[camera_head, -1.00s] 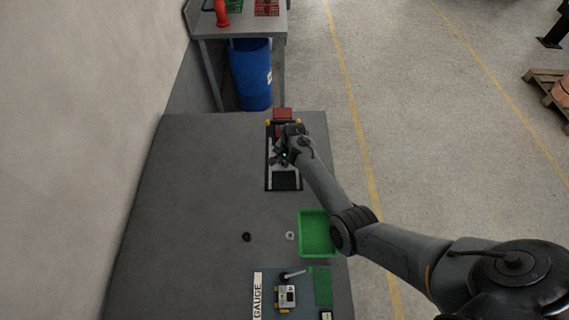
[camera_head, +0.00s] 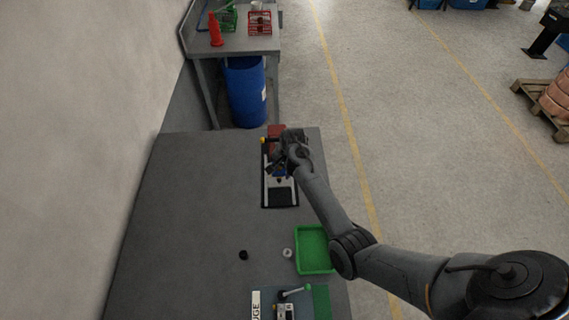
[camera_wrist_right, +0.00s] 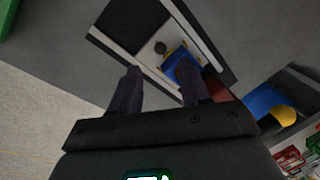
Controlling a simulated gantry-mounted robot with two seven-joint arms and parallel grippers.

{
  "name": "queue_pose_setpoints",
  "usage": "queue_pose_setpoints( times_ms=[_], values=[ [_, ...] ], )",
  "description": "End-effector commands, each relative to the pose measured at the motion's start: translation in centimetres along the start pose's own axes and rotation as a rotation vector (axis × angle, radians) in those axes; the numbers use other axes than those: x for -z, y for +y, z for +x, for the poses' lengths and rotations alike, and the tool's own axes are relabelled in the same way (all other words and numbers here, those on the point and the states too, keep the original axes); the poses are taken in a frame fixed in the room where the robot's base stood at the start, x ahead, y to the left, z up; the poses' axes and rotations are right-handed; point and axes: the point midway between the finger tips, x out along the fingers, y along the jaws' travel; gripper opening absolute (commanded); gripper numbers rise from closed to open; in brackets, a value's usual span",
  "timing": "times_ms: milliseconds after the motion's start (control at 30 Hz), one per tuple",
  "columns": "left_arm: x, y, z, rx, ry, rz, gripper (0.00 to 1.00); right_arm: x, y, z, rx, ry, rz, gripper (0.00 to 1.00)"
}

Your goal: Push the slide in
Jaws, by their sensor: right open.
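The slide fixture is a dark base with pale rails (camera_head: 266,190) near the far right edge of the grey table, with a red block (camera_head: 276,131) at its far end. In the right wrist view a pale plate with a dark round knob (camera_wrist_right: 160,47) and a blue part (camera_wrist_right: 181,68) sit between the rails (camera_wrist_right: 120,46). My right gripper (camera_head: 279,172) is over the fixture and covers part of it. In the wrist view its fingers (camera_wrist_right: 160,78) are apart, one overlapping the blue part. Contact cannot be told. My left gripper is not in view.
A green tray (camera_head: 313,270) stands at the table's right edge, beside a pale ring (camera_head: 287,253) and a black ring (camera_head: 243,255). A gauge station lies at the near end. The table's left side is clear. A blue barrel (camera_head: 245,92) stands beyond the table.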

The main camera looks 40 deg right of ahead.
Motion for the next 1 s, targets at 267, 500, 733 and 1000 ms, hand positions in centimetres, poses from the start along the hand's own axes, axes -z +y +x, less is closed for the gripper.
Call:
queue_pose_setpoints(
  times_ms=[267, 500, 733, 1000],
  values=[
    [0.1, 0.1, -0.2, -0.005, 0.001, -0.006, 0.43, 0.1, 0.0, -3.5, 0.0, 0.001, -0.001, 0.46],
    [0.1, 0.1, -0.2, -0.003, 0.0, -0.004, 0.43, 0.0, 0.0, -4.3, 0.0, 0.0, -0.001, 0.46],
    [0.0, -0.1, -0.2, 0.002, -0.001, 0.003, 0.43, 0.0, 0.0, -4.3, 0.0, 0.0, -0.002, 0.4],
    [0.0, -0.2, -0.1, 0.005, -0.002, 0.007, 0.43, 0.1, -0.1, -4.3, 0.005, 0.006, -0.185, 0.0]
  ],
)
